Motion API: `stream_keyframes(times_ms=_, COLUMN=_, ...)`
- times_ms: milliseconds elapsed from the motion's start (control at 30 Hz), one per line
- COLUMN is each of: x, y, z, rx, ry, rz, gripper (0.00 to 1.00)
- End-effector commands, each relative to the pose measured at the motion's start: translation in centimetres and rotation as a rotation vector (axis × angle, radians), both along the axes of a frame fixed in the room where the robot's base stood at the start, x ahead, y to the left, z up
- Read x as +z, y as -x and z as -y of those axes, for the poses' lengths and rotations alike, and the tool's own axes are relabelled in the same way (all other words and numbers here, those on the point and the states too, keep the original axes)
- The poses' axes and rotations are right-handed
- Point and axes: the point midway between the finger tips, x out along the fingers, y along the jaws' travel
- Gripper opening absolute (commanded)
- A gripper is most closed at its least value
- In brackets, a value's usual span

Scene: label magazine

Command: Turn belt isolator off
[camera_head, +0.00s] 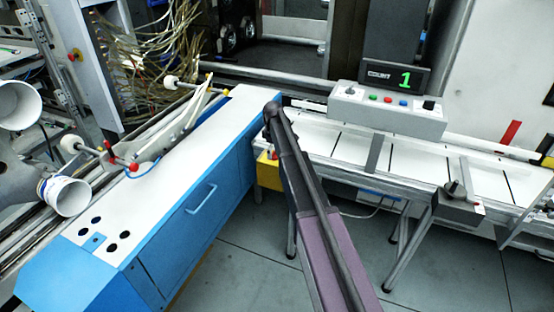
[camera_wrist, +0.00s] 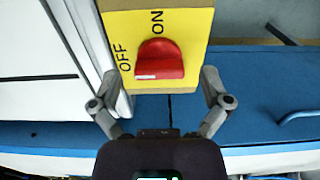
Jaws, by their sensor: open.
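The belt isolator is a yellow box (camera_wrist: 190,28) with a red knob (camera_wrist: 160,62), at the top centre of the wrist view. ON is printed above the knob and OFF to its left. Which mark the knob points to is not clear. My gripper (camera_wrist: 160,82) is open, with one finger on each side of the isolator's lower part and the red knob between and just beyond the fingertips. Neither finger is visibly closed on the knob. In the head view a yellow box (camera_head: 268,172) shows partly behind my arm; my gripper is hidden there.
A blue cabinet with a white top (camera_head: 190,150) stands left of my arm. Open floor (camera_head: 440,270) lies at lower right.

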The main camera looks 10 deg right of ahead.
Motion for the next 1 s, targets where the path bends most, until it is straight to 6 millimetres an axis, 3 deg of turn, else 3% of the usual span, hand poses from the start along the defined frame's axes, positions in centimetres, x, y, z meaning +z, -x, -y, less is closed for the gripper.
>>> stream_keyframes(times_ms=367, x=0.01, y=-0.04, z=0.00, rx=-0.100, ry=0.001, rz=0.001, gripper=0.97)
stream_keyframes(times_ms=1000, x=0.01, y=-0.04, z=0.00, rx=-0.521, ry=0.000, rz=0.001, gripper=0.97)
